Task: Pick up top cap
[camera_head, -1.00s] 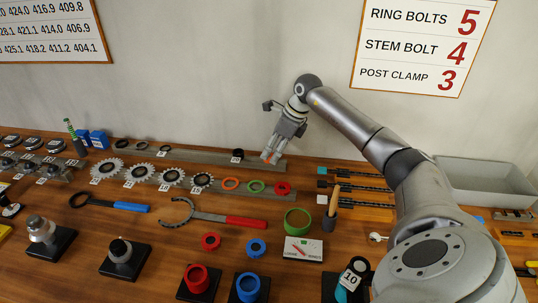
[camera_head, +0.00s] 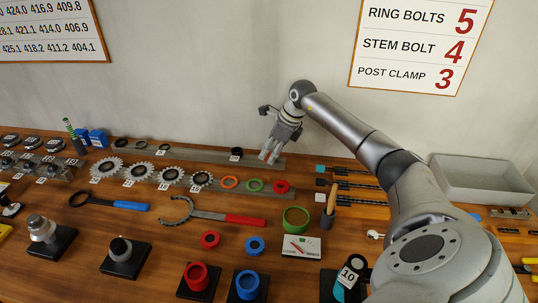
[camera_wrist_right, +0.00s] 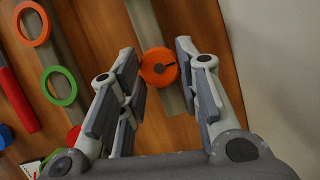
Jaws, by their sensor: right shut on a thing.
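The top cap, a round orange disc with a small dark mark (camera_wrist_right: 158,68), shows in the right wrist view. It sits between my right gripper's fingertips (camera_wrist_right: 157,62), which are shut on it, over the end part of a grey rail (camera_wrist_right: 148,22). In the head view my right gripper (camera_head: 270,156) is at the right end of the back rail (camera_head: 205,156), pointing down. The cap is hidden there. I cannot tell whether the cap still touches the rail. My left gripper is out of view.
Orange (camera_head: 230,182), green (camera_head: 255,185) and red (camera_head: 281,187) rings lie on the nearer rail. Several gears stand to the left. A red-handled wrench (camera_head: 245,219) lies in front. A grey bin (camera_head: 485,178) is at the right, and the wall stands close behind.

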